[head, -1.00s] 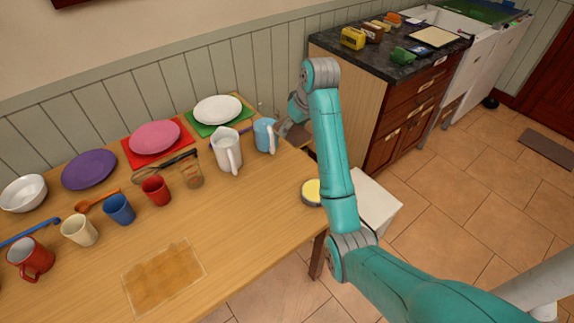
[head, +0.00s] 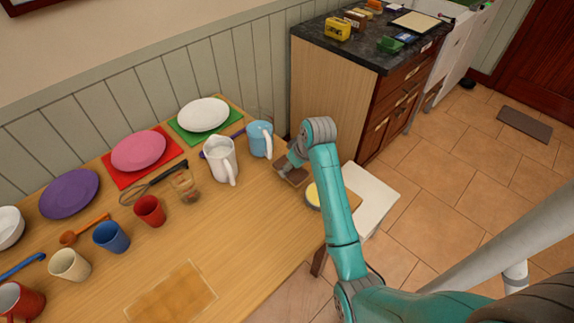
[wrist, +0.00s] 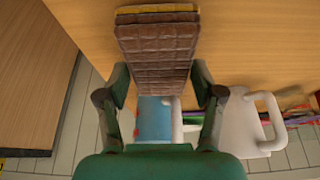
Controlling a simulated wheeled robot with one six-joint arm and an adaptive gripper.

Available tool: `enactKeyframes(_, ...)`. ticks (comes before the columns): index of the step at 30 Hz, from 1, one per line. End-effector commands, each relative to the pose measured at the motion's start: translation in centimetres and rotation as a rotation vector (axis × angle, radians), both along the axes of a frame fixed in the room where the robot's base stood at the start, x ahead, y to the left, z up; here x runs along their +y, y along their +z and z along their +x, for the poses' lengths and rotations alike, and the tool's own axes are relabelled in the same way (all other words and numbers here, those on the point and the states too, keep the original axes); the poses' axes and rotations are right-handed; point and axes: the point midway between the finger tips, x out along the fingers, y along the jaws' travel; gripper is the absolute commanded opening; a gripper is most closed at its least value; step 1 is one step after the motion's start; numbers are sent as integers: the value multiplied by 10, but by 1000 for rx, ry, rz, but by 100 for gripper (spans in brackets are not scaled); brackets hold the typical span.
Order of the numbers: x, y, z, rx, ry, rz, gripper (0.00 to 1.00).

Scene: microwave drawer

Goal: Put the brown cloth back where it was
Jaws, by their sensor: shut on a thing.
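The brown cloth (wrist: 157,45) is a folded, quilted-looking slab between the two fingers of my gripper (wrist: 159,82) in the wrist view. A thin yellow strip shows at its far edge. In the head view my gripper (head: 287,169) is low at the right end of the wooden table, and the brown cloth (head: 297,178) shows partly beside it. My gripper is shut on the cloth. Whether the cloth touches the tabletop cannot be told.
A light blue pitcher (head: 260,138) and white pitcher (head: 221,160) stand left of my gripper. A yellow-topped round item (head: 313,194) is close on its right. The dark counter (head: 372,44) behind holds several small items. The table's front middle (head: 250,240) is clear.

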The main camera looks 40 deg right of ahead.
Motion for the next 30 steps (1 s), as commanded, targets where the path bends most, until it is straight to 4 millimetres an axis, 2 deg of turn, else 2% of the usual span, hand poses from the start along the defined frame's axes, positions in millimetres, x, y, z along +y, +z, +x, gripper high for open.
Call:
enactKeyframes(3, -1, -12, -9, 1, -3, 1, 39)
enactKeyframes(14, -1, -15, -9, 0, -1, -1, 39)
enactKeyframes(15, -1, -15, -9, -1, -1, -1, 77)
enactKeyframes(17, -1, -15, -8, 0, -1, -1, 92)
enactKeyframes(30, -1, -10, -7, -1, 0, -1, 92)
